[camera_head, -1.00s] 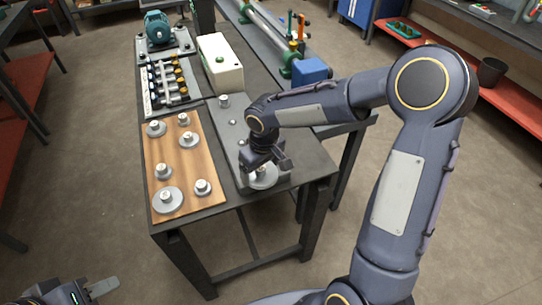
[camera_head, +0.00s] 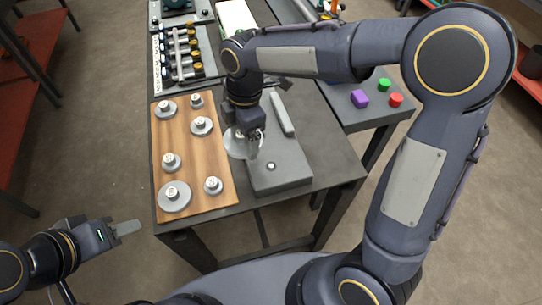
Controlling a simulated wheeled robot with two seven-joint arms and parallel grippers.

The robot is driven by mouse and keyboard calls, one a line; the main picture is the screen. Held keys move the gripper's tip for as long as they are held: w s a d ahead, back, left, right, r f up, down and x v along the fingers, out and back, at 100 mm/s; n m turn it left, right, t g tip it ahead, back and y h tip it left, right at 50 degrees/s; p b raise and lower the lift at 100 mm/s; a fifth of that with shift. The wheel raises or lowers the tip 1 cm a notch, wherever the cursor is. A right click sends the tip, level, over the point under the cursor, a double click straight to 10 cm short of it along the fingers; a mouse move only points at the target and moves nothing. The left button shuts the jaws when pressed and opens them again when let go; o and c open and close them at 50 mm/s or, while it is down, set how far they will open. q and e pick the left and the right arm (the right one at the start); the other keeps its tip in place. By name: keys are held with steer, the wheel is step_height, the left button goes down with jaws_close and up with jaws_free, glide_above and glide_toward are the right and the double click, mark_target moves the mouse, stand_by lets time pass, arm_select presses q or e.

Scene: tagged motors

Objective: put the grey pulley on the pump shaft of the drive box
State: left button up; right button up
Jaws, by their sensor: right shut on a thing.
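The drive box (camera_head: 290,177) is a flat dark grey housing at the right of the table. A short bare shaft (camera_head: 271,166) stands near its front end. My right gripper (camera_head: 250,152) points down over the box's left edge and is shut on a grey pulley (camera_head: 236,146), a pale disc held beside the bare shaft, apart from it. The gripper and arm hide the rear left of the box. I cannot tell from labels which shaft is the pump shaft.
A wooden board (camera_head: 190,150) left of the box carries several grey tagged pulleys. A long light grey bar (camera_head: 282,115) lies on the box. Behind the board is a rack of black and yellow parts (camera_head: 181,52). Purple, green and red pieces (camera_head: 360,98) lie at the right.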

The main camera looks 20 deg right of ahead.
glide_above(270, 167)
step_height(270, 167, down, 6)
steer(key=shift+w+f, duration=0.1)
steer(key=shift+w, duration=0.05)
steer(key=shift+d+f, duration=0.2)
steer(key=shift+f, duration=1.55)
steer(key=shift+f, duration=0.1)
steer(key=shift+f, duration=0.15)
steer(key=o, duration=1)
